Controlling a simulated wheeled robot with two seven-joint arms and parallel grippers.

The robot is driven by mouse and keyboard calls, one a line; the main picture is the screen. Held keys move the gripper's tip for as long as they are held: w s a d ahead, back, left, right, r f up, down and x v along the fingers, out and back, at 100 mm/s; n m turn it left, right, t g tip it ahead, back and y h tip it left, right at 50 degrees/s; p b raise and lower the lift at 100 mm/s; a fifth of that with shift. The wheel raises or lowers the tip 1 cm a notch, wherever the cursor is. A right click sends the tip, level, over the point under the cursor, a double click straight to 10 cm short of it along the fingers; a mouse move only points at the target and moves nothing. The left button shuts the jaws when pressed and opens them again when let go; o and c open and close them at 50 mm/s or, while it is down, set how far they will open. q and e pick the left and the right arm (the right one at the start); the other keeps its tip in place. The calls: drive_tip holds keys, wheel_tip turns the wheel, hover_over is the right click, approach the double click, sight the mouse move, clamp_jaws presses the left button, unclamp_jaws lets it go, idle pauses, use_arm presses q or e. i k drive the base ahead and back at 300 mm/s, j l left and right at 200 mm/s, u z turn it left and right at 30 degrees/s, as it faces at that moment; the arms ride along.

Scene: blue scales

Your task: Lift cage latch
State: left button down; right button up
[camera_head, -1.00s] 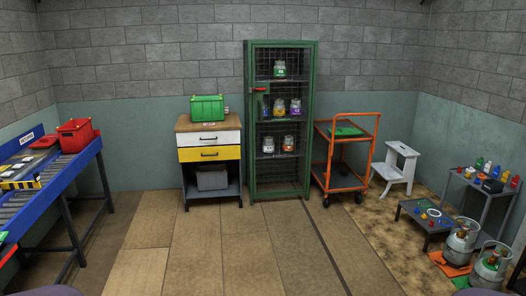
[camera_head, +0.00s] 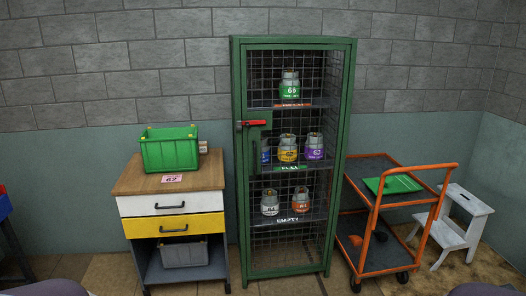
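The green mesh cage (camera_head: 339,150) stands against the back wall with its door shut. Its red latch (camera_head: 254,123) lies roughly level on a green plate at the left side of the door. Behind the mesh, several gas canisters stand on shelves: one with a green label (camera_head: 290,86) on top, a yellow one (camera_head: 288,149) and a purple one (camera_head: 314,147) in the middle, a white one (camera_head: 270,202) and an orange one (camera_head: 301,200) below. Neither gripper shows; only dark rounded parts of mine appear at the bottom corners.
A wood-topped drawer cabinet (camera_head: 170,204) with a green crate (camera_head: 170,150) stands left of the cage. An orange cart (camera_head: 372,253) and a white step stool (camera_head: 452,237) stand to the right. The floor directly before the cage looks clear.

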sight(248, 123)
drive_tip(key=i, duration=2.55)
drive_tip(key=z, duration=0.2)
